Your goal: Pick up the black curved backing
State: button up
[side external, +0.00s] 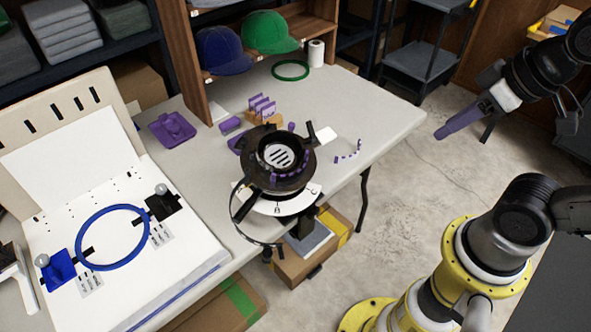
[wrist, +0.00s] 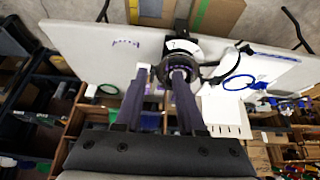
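A thin black curved strip (side external: 236,218), which looks like the curved backing, arcs around the left and front of the round black fixture (side external: 292,180) at the table's front edge. In the wrist view a dark curved piece (wrist: 228,68) shows beside the fixture; part of it may be hidden. My gripper (side external: 463,137) is in the air at the right, beyond the table edge and well apart from the strip. In the wrist view its two long purple fingers (wrist: 159,72) stand apart with nothing between them.
A white board with a blue ring (side external: 79,250) lies at the left. A purple toothed strip (side external: 348,152), purple parts (side external: 172,128) and a green ring (side external: 291,70) lie on the table (side external: 385,120). Shelves with caps (side external: 268,32) stand behind. The table's right end is mostly clear.

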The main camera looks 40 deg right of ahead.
jog(key=w+r+n, duration=0.4)
jog(key=w+n, duration=0.4)
jog(key=n+g, duration=0.4)
jog(key=n, duration=0.6)
send_over(296, 172)
jog(key=s, duration=0.2)
notch_tip(296, 172, down, 22)
jog(key=shift+w+f, duration=0.3)
jog(key=shift+f, duration=0.75)
jog(key=shift+w+f, duration=0.25)
jog(key=shift+f, duration=0.75)
jog(key=shift+w+f, duration=0.3)
jog(key=shift+f, duration=0.75)
grip_shut()
